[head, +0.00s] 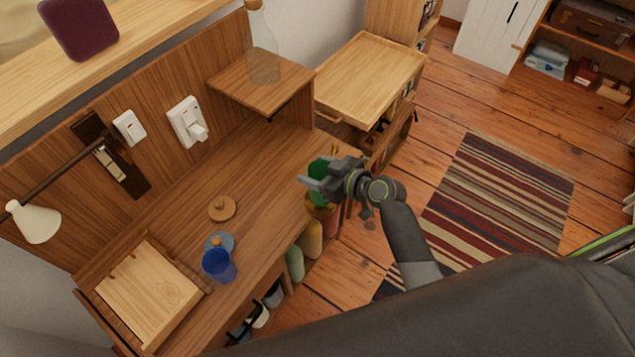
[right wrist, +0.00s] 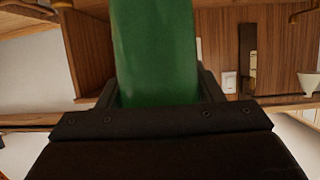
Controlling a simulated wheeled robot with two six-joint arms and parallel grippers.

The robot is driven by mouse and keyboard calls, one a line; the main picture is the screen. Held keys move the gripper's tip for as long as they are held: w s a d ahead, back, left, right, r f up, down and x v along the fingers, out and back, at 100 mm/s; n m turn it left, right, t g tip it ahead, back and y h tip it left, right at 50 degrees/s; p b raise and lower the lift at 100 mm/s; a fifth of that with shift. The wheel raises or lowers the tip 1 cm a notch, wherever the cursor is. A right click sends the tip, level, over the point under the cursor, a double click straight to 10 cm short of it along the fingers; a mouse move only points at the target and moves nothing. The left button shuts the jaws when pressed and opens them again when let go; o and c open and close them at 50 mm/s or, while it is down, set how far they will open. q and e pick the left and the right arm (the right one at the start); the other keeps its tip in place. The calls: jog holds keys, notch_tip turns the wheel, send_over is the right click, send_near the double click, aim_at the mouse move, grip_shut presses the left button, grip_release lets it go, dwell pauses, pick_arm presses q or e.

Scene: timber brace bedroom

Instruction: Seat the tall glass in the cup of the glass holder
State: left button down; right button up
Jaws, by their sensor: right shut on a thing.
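The tall green glass (head: 318,169) is upright between the fingers of my right gripper (head: 316,184), which is shut on it. In the right wrist view the green glass (right wrist: 157,50) fills the space between the two dark fingers. In the head view a brown cup-like piece (head: 320,211) shows just below the gripper at the desk's right edge; it looks like the cup of the glass holder. The gripper hides much of the glass, and I cannot tell whether its foot is inside the cup or above it. My left gripper is not in view.
A blue glass (head: 219,266), a round wooden lid (head: 222,208) and a wooden board (head: 150,290) are on the desk (head: 262,180). A clear bottle (head: 263,55) stands on the raised shelf behind. Several coloured bottles (head: 295,262) stand below the desk's front edge.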

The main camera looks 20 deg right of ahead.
jog(key=shift+f, duration=1.95)
jog(key=shift+f+b, duration=0.1)
jog(key=shift+b, duration=0.25)
jog(key=o, duration=0.9)
jog(key=shift+f, duration=0.1)
jog(key=o, duration=0.5)
